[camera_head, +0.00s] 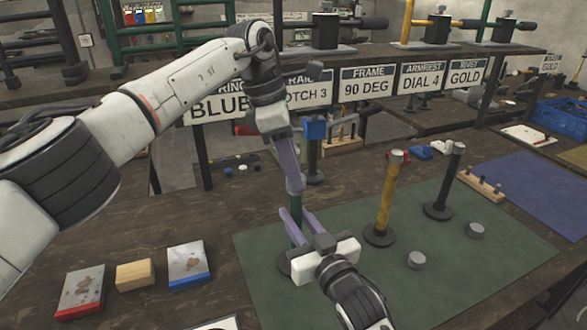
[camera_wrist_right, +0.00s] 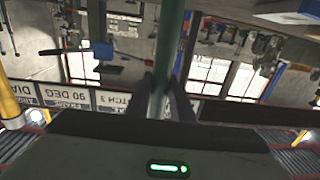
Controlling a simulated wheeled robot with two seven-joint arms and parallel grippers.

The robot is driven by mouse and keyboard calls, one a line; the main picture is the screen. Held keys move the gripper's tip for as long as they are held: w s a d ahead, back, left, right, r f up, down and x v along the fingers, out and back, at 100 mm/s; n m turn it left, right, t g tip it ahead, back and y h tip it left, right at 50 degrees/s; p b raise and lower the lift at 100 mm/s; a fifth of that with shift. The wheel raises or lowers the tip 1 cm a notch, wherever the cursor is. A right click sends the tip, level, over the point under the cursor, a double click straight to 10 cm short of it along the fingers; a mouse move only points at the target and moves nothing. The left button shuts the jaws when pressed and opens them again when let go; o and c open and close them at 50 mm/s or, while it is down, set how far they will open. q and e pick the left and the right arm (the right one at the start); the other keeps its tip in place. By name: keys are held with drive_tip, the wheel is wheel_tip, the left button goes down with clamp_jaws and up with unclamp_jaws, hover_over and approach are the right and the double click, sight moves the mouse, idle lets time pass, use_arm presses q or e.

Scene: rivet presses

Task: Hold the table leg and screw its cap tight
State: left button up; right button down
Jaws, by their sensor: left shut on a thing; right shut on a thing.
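A green table leg (camera_head: 296,206) stands upright on the green mat (camera_head: 330,290), its dark round base partly hidden behind my right gripper. My right gripper (camera_head: 295,220) is shut on the leg's shaft from the front. In the right wrist view the green shaft (camera_wrist_right: 168,45) runs between the dark fingers (camera_wrist_right: 163,100). My left gripper (camera_head: 295,186) comes down from above and is shut at the top of the leg, on its cap. The cap is mostly hidden by the purple fingers, so its seating cannot be told.
A yellow leg (camera_head: 386,205) and a black leg (camera_head: 446,185) stand to the right, each topped by a grey cap. Two loose grey caps (camera_head: 417,260) (camera_head: 476,230) lie on the mat. Blocks (camera_head: 136,275) sit at left; a sign-fronted shelf (camera_head: 367,85) stands behind.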

use_arm(q)
drive_tip(key=o, duration=1)
drive_tip(key=shift+r, duration=0.1)
drive_tip(key=shift+r, duration=2.2)
drive_tip(key=o, duration=0.6)
drive_tip(key=shift+c, duration=0.2)
